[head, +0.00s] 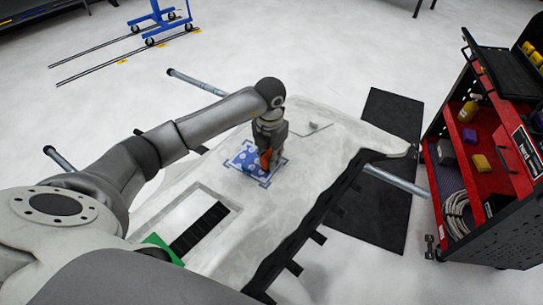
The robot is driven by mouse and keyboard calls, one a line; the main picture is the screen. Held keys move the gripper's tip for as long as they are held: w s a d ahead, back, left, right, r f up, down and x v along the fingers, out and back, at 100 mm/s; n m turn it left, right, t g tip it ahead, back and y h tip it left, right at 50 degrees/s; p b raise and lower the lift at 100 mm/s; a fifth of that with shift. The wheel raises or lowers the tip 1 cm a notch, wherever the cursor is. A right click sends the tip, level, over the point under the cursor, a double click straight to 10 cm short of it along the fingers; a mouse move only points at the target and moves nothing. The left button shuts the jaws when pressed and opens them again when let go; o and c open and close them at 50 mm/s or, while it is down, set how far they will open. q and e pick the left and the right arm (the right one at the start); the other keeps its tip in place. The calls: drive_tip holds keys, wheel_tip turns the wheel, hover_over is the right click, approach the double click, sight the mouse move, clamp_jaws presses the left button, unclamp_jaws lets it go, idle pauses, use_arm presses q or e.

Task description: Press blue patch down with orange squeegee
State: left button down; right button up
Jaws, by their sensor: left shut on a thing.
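The blue patch (242,159) lies on the pale panel (305,180), inside a thin dark square outline. It has light spots. My left gripper (267,147) points down over the right part of the patch and is shut on the orange squeegee (265,160). The squeegee's lower end is at the patch; I cannot tell whether it presses on it. The gripper hides part of the patch and most of the squeegee. My right gripper does not show.
A red tool cart (473,135) with bottles, boxes and a coiled hose stands at the right. Black mats (393,112) lie on the floor beside the panel. A small light piece (314,127) sits on the panel. A blue wheeled stand (160,20) is at the back.

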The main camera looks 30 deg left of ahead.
sight(246, 151)
use_arm(q)
drive_tip(key=shift+a, duration=0.1)
drive_tip(key=shift+a+f, duration=0.1)
drive_tip(key=shift+a, duration=0.95)
drive_tip(key=shift+b, duration=0.3)
drive_tip(key=shift+w+a, duration=0.1)
drive_tip(key=shift+a, duration=1)
drive_tip(key=shift+a+b, duration=0.5)
drive_tip(key=shift+a, duration=0.6)
drive_tip(key=shift+w, duration=0.1)
drive_tip(key=shift+a+b, duration=0.3)
drive_tip(key=shift+a, duration=0.75)
